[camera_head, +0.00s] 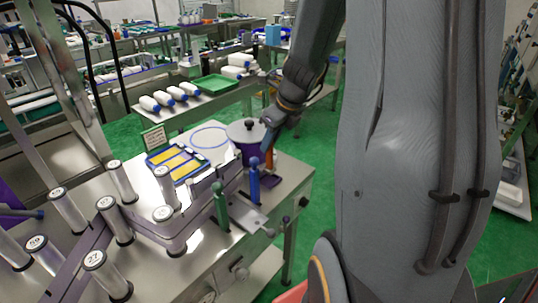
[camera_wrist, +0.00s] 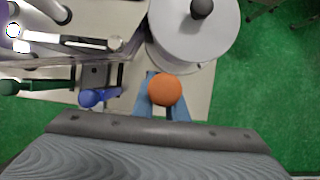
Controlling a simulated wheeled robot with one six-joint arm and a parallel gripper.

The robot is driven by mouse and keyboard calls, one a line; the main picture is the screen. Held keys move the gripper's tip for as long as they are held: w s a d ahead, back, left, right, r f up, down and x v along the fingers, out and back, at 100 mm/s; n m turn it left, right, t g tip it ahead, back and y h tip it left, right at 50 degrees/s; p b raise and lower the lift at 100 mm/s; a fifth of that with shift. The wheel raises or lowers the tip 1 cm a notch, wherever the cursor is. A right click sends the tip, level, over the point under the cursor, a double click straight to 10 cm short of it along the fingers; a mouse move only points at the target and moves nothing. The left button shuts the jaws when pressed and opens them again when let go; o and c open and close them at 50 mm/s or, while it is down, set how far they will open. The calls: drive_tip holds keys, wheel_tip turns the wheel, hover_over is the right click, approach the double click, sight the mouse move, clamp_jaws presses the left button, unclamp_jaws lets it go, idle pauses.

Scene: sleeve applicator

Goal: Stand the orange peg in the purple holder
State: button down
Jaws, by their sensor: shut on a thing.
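The orange peg (camera_wrist: 164,89) is seen end-on in the wrist view, its round top between the blue fingers of my gripper (camera_wrist: 163,103). My gripper is shut on it. In the head view my gripper (camera_head: 269,141) is above the bench's right part, beside the lidded purple pot, and a little of the orange peg (camera_head: 274,159) shows there. A small dark purple piece (camera_head: 266,179) sits low behind the blue peg; it may be the purple holder, but it is partly hidden. I cannot tell whether the orange peg's lower end touches anything.
A blue peg (camera_head: 254,181) and a green peg (camera_head: 221,204) stand upright near the bench's front edge. The purple pot (camera_head: 241,151) with its grey lid (camera_head: 245,130) is close to my gripper. Several metal posts and a blue tray (camera_head: 151,161) lie left. Green floor is open right.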

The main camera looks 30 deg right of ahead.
sight(273, 145)
drive_tip(key=shift+f+b, duration=0.35)
drive_tip(key=shift+f, duration=1.5)
drive_tip(key=shift+f, duration=0.15)
drive_tip(key=c, duration=1.8)
unclamp_jaws()
drive_tip(key=shift+o, duration=0.2)
drive_tip(key=shift+s+d+r, duration=0.1)
drive_tip(key=shift+r, duration=0.3)
drive_tip(key=p+v, duration=0.1)
drive_tip(key=v, duration=1)
drive_tip(key=shift+r, duration=0.2)
drive_tip(key=shift+s, duration=0.2)
